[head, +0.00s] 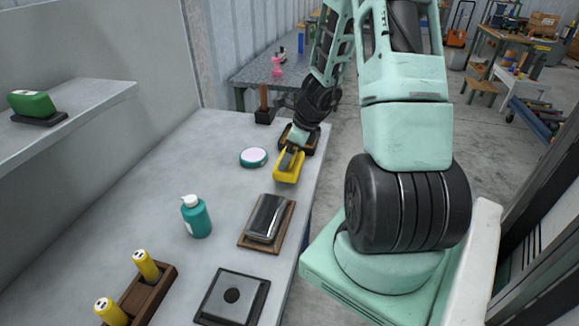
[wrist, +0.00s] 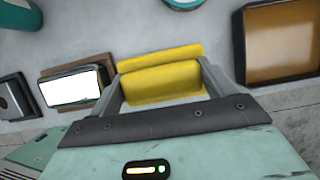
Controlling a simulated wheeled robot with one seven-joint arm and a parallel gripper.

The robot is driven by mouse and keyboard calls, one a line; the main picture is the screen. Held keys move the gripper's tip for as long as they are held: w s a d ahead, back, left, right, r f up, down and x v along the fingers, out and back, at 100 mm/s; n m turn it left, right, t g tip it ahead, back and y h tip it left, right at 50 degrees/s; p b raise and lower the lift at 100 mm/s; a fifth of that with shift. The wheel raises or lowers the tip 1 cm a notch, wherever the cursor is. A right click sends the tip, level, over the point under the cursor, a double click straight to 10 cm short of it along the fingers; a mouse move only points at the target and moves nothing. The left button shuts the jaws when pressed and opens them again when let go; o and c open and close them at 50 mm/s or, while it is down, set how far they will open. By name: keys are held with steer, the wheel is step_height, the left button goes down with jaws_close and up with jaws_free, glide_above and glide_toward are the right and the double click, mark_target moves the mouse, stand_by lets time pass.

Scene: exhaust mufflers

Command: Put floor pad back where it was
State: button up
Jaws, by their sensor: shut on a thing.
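A yellow block-like pad (head: 287,173), which I take to be the floor pad, is at the right edge of the grey bench. It also shows in the wrist view (wrist: 162,82). My gripper (head: 290,160) is shut on it from above, with one finger at each end in the wrist view. I cannot tell whether the pad touches the bench. A shallow brown tray with a dark rim (head: 312,142) is just beyond my gripper, partly hidden by it. In the wrist view the tray (wrist: 240,50) is at the right and looks empty.
A round teal tin (head: 253,157) is left of the pad. A dark glossy block on a wooden board (head: 243,242) is nearer, with a teal bottle (head: 197,218) left of it. A hammer-like tool in a dark block (head: 264,115) stands beyond. The bench's middle left is clear.

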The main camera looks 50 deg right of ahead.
steer(key=shift+f+b, duration=0.55)
steer(key=shift+f, duration=1.15)
steer(key=shift+f, duration=0.1)
steer(key=shift+f+b, duration=0.15)
steer(key=shift+b, duration=0.15)
steer(key=o, duration=0.9)
